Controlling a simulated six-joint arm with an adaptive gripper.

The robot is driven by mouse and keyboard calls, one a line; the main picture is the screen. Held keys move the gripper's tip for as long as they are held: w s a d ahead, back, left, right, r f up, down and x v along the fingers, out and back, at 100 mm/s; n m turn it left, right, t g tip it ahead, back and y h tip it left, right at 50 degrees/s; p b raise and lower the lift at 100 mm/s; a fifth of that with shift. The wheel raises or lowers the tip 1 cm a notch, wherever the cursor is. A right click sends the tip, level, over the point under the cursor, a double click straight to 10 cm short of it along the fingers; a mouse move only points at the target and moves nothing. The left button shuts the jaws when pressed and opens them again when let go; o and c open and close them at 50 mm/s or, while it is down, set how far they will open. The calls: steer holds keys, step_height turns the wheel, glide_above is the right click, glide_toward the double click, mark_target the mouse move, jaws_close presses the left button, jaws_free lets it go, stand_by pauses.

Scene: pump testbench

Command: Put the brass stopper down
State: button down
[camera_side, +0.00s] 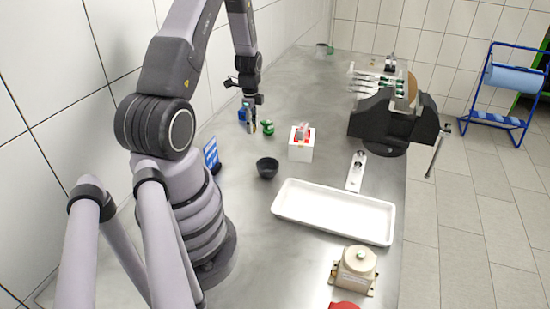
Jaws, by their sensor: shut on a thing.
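My gripper (251,127) points down near the back-left edge of the metal bench, in the side camera view. It is shut on a small brass-coloured piece, the brass stopper (253,128), which shows only as a few pixels between the fingertips. I cannot tell whether its lower end touches the bench. A small green part (268,128) stands just right of the gripper. A blue thing (242,114) is partly hidden behind the fingers.
A black cup (267,168) and a white box with red inside (301,151) stand nearer the camera. A white tray (333,225) lies in front of them. A black vise (385,120) is at the right edge. Bare bench (310,90) lies beyond the white box.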

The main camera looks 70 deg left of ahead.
glide_above(259, 147)
step_height(259, 147, down, 6)
steer(key=shift+s+d+r, duration=0.1)
steer(key=shift+s+r, duration=0.05)
steer(key=shift+r, duration=0.1)
steer(key=shift+f, duration=1.55)
steer(key=shift+f, duration=0.1)
steer(key=c, duration=0.9)
jaws_free()
steer(key=shift+c, duration=0.2)
